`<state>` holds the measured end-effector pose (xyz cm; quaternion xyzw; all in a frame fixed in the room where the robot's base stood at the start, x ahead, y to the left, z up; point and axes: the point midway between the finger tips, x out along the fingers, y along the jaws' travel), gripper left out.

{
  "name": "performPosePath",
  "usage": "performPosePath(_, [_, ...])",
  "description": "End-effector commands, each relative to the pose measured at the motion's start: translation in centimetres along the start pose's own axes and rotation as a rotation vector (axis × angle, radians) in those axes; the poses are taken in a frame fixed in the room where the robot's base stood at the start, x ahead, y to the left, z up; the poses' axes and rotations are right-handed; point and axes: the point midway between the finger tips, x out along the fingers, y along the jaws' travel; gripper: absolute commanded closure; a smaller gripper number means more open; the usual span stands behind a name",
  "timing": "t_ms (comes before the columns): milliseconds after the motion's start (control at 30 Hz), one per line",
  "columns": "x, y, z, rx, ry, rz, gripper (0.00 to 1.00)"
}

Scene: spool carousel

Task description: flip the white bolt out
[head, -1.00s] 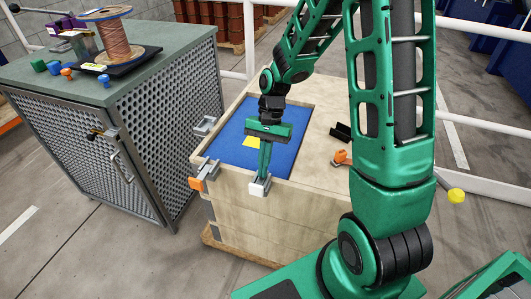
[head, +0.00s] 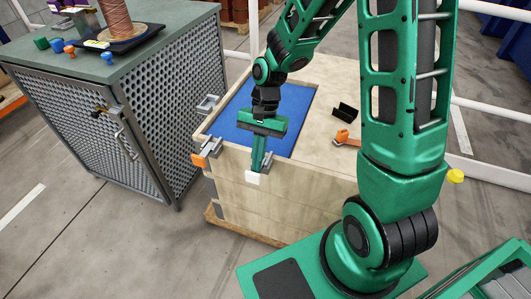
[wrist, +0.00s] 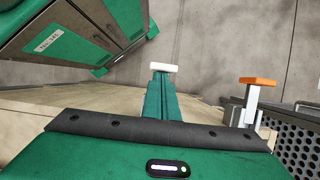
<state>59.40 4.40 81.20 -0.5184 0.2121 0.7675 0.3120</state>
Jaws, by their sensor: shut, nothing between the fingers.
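The white bolt (head: 252,178) is at the near edge of the wooden crate (head: 290,205), its white end jutting out past the front wall. Its grey mount (head: 268,160) is on the rim, partly hidden by my fingers. My gripper (head: 257,168) points down, shut and empty, with its fingertips right at the white end. In the wrist view the white end (wrist: 164,68) lies across the tips of my shut fingers (wrist: 161,92). I cannot tell whether they touch.
The orange bolt (head: 199,160) juts from the crate's left corner; another grey latch (head: 207,104) is behind it. A blue panel (head: 285,130) fills the crate's top. An orange-handled part (head: 344,139) and black bracket (head: 345,112) lie right. A mesh cabinet (head: 165,105) stands left.

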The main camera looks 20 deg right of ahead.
Motion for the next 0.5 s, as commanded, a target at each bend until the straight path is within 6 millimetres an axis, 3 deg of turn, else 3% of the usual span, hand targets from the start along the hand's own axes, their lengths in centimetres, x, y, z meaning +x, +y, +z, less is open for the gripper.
performPosePath(500, [-0.07,0.20,-0.24,0.002,-0.006,-0.002,1.00])
